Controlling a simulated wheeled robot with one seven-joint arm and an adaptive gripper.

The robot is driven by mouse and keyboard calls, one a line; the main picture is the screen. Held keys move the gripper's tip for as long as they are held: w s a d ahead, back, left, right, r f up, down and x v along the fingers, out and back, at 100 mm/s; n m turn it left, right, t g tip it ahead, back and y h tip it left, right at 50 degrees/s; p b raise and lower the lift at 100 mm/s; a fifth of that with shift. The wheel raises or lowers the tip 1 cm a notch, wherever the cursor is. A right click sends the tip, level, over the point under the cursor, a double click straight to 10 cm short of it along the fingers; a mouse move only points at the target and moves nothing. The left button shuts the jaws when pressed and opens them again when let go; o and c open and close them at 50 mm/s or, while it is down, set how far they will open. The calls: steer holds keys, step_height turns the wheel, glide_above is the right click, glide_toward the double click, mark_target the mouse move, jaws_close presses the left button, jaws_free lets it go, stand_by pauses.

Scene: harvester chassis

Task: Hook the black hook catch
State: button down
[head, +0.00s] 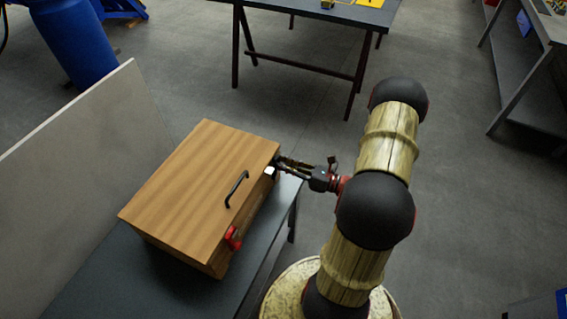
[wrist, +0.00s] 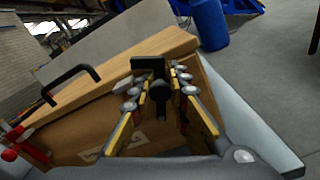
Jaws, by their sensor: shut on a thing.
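A wooden box (head: 195,180) with a black handle (head: 236,188) on its lid stands on a dark table. The black hook catch (wrist: 158,82) is on the box's front face near the lid edge, at the end away from the red latch. My gripper (head: 282,163) reaches to that end of the box from the right. In the wrist view my gripper (wrist: 161,98) has its fingers on both sides of the black catch and is shut on it. The fingers partly hide the catch. I cannot tell whether it is hooked.
A red latch (head: 233,238) sits on the same front face, at the nearer end. A grey panel (head: 90,150) stands behind the box. The table (head: 100,275) is bare in front at the left. A blue barrel (head: 72,40) stands farther back.

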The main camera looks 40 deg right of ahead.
steer(key=shift+a, duration=0.1)
stand_by(0.4)
steer(key=c, duration=1.8)
jaws_free()
steer(key=shift+o, duration=0.2)
